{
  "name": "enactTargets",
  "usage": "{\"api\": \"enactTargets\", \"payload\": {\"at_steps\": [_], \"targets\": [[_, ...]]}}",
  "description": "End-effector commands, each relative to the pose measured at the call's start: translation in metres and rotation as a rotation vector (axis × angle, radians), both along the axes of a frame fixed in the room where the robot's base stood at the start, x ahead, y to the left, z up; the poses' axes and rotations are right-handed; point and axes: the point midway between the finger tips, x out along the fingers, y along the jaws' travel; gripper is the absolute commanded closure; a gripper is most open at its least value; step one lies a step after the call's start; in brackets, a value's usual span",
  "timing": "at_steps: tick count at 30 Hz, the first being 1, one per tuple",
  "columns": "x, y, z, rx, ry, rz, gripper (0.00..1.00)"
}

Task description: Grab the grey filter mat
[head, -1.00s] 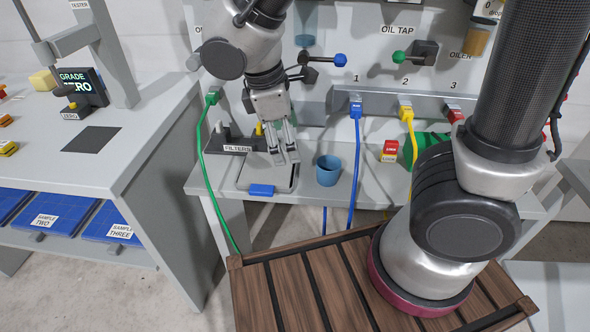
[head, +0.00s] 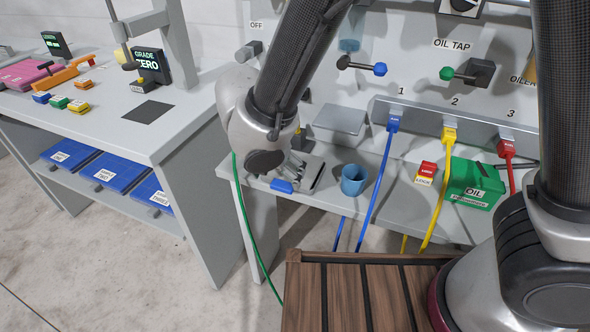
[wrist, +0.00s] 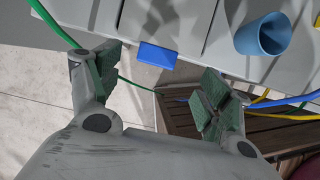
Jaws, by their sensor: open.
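My gripper (wrist: 160,85) is open, its green-padded fingers wide apart with nothing between them. In the head view my wrist hides most of it; grey finger parts (head: 293,166) show over the left end of the grey bench. A flat grey tray-like piece (head: 312,174) with a dark rim lies there, and a blue tab (head: 282,186) sits at its front edge. In the wrist view the blue tab (wrist: 157,56) is just beyond the fingertips, between them. I cannot clearly tell a grey filter mat apart from the grey surface. The filters holder is mostly hidden behind my arm.
A blue cup (head: 353,180) stands right of the tray. Blue, yellow and red cables hang from a rail; a green cable (head: 240,200) hangs left. A side table (head: 190,118) stands left.

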Motion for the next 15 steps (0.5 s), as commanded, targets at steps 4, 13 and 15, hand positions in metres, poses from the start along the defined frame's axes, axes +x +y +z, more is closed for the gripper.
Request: {"api": "enactTargets", "payload": {"at_steps": [4, 13, 15], "targets": [[0.008, -0.003, -0.018, -0.003, 0.002, -0.004, 0.21], [0.028, -0.007, -0.054, -0.001, 0.002, -0.005, 0.21], [0.028, -0.006, -0.056, 0.0, 0.002, -0.004, 0.21]]}}
